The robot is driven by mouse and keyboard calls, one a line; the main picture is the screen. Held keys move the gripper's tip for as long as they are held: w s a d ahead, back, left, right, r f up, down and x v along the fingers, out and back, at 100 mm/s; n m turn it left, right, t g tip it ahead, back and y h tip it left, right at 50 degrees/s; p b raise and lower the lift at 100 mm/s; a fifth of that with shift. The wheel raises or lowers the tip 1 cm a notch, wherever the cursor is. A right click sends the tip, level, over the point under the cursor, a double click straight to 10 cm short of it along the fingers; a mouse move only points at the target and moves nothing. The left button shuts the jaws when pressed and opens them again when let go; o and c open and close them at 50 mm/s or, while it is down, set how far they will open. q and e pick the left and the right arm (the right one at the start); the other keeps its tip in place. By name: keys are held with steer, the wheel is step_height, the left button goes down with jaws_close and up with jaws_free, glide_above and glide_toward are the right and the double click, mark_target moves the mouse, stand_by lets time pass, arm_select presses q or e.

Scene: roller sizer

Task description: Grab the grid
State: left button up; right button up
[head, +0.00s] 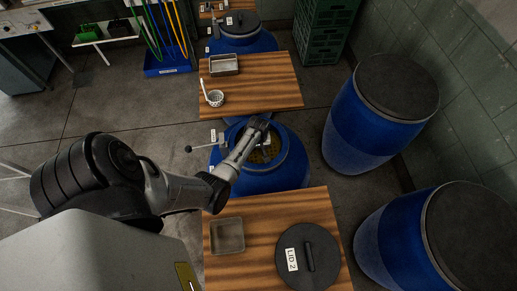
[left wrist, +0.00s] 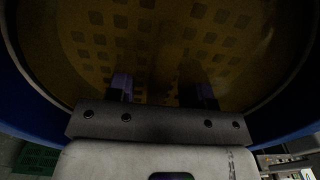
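The grid (left wrist: 150,40) shows in the left wrist view as a yellow-brown surface with rows of dark squares inside an open blue barrel (head: 270,180). In the head view only a small yellowish part of the barrel's inside (head: 262,155) shows beside my arm. My left gripper (head: 257,130) is over the barrel's mouth. In the left wrist view my left gripper (left wrist: 160,95) has its two dark fingers apart, with nothing seen between them but the grid surface beyond. Whether the fingers touch the grid I cannot tell. My right gripper is not in view.
A wooden table (head: 275,85) behind the barrel holds a metal tray (head: 223,65) and a white perforated cup (head: 215,98). A nearer wooden table (head: 260,205) holds a tray (head: 227,236) and the lid marked LID 2 (head: 325,265). Lidded blue barrels (head: 350,130) stand at right.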

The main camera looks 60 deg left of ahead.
arm_select(q)
jaws_close()
stand_by(0.5)
